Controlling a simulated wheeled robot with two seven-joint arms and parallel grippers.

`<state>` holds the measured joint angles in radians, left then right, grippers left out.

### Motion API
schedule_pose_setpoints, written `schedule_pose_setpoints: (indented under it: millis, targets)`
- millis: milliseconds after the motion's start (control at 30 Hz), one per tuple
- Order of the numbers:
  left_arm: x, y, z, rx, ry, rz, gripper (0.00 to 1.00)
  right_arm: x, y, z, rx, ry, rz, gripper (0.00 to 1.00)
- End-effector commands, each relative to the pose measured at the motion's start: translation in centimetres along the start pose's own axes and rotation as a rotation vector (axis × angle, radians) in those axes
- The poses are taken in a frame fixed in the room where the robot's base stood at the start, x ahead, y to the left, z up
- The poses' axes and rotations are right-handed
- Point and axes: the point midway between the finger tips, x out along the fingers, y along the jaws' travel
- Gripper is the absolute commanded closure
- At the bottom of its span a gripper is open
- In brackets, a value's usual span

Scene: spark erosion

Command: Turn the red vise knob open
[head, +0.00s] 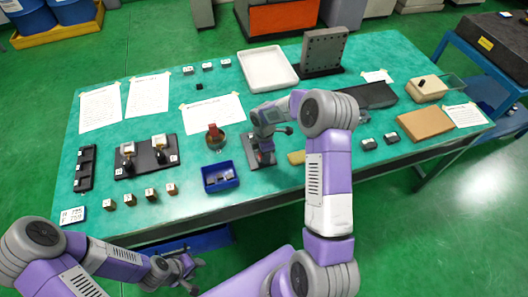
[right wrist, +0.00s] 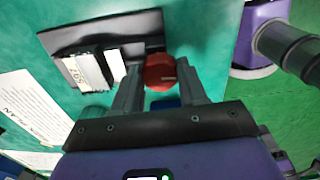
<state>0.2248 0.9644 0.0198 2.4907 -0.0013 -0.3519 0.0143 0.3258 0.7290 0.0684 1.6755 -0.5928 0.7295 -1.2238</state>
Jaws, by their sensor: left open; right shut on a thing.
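The red vise knob (right wrist: 160,73) sits between the fingertips of my right gripper (right wrist: 158,82) in the right wrist view, at the edge of the vise's dark base plate (right wrist: 130,28). Pale vise jaws (right wrist: 92,68) with a printed label stand left of it. In the head view my right gripper (head: 264,150) points down over the vise (head: 250,151), and the arm hides much of it. The right gripper is shut on the knob. My left gripper (head: 182,274) is open and empty, in front of the table and away from the vise.
A blue bin (head: 219,178) stands just left of the vise. A glass container with a red item (head: 213,132) is behind the bin. A white tray (head: 266,70) and an upright grey plate (head: 324,48) stand at the back.

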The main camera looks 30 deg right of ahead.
Motion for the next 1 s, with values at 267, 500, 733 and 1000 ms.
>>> schedule_pose_setpoints:
  millis: [267,500,733,1000]
  targets:
    - [-0.24,0.09,0.01,0.0,0.0,0.0,0.57,-0.07,0.05,0.02,-0.094,0.0,0.001,0.88]
    - [-0.26,0.1,0.01,0.0,0.0,0.0,0.57,-0.05,0.06,0.02,-0.116,-0.001,0.001,0.88]
    - [-0.26,0.1,0.01,0.0,0.0,0.0,0.57,-0.05,0.07,0.01,-0.117,-0.001,0.002,0.88]
    - [-0.26,0.1,0.01,0.0,0.0,0.0,0.57,-0.03,0.05,0.0,-0.116,-0.001,0.001,0.32]
